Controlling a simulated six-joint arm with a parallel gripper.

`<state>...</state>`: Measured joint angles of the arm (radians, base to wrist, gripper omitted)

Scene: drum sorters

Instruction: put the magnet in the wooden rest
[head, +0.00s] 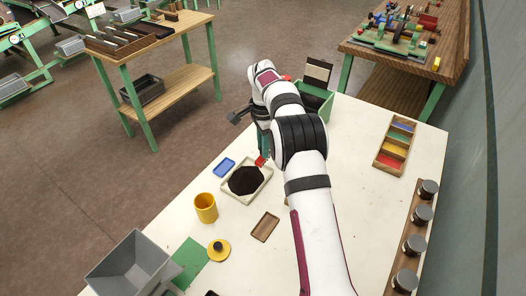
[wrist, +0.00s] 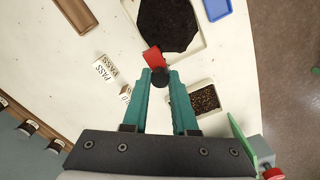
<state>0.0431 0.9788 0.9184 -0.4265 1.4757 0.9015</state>
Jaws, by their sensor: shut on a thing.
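The magnet, a red piece with a dark round part, is held between the teal fingertips of my gripper (wrist: 159,82). Its red part (wrist: 154,57) shows beyond the tips, close to the edge of the tray of black material. In the head view the red magnet (head: 260,161) shows by that tray, while my arm hides most of the gripper. The wooden rest (head: 265,227), a shallow brown rectangular tray, lies empty on the white table, nearer the front. It also shows at the top left of the wrist view (wrist: 91,23), apart from the gripper.
The pale tray (head: 228,191) holds black material. White PASS blocks (wrist: 103,72) and a small tray of dark grains (wrist: 190,88) lie near my gripper.

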